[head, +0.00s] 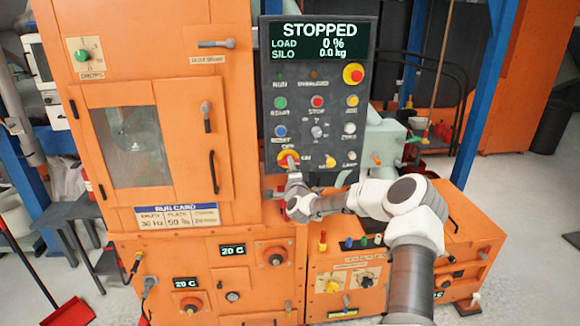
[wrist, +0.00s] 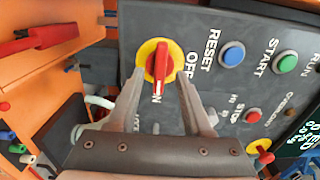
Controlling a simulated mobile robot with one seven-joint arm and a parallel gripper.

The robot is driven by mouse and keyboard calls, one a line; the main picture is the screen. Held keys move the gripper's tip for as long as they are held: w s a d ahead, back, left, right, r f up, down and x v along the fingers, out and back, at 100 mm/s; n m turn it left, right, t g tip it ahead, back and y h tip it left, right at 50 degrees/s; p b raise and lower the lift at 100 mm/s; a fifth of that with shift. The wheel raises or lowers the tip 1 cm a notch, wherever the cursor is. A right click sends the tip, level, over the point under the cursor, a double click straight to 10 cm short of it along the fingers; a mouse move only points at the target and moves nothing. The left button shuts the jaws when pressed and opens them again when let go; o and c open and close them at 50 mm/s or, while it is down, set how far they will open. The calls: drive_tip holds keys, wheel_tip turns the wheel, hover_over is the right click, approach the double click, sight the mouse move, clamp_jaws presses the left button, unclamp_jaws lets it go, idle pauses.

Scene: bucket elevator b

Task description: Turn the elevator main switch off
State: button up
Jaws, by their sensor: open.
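The main switch (head: 288,158) is a red handle on a yellow disc, low on the left side of the dark control panel (head: 350,100). OFF is printed above it and ON to its right. In the wrist view the switch (wrist: 160,62) shows close up, its red handle lying along the line toward the ON mark. My gripper (wrist: 163,78) is open, with one finger on each side of the handle; whether either touches it is unclear. In the head view my gripper (head: 291,178) is just in front of the switch and partly covers it.
The display (head: 320,42) reads STOPPED, load 0 % and silo 0.0 kg. Buttons and knobs crowd the panel above and right of the switch, including a red-on-yellow knob (head: 353,74). The orange cabinet (head: 240,130) stands close on the left, with a lower orange cabinet below.

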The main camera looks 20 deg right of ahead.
drive_tip(key=shift+x, duration=0.9)
clamp_jaws()
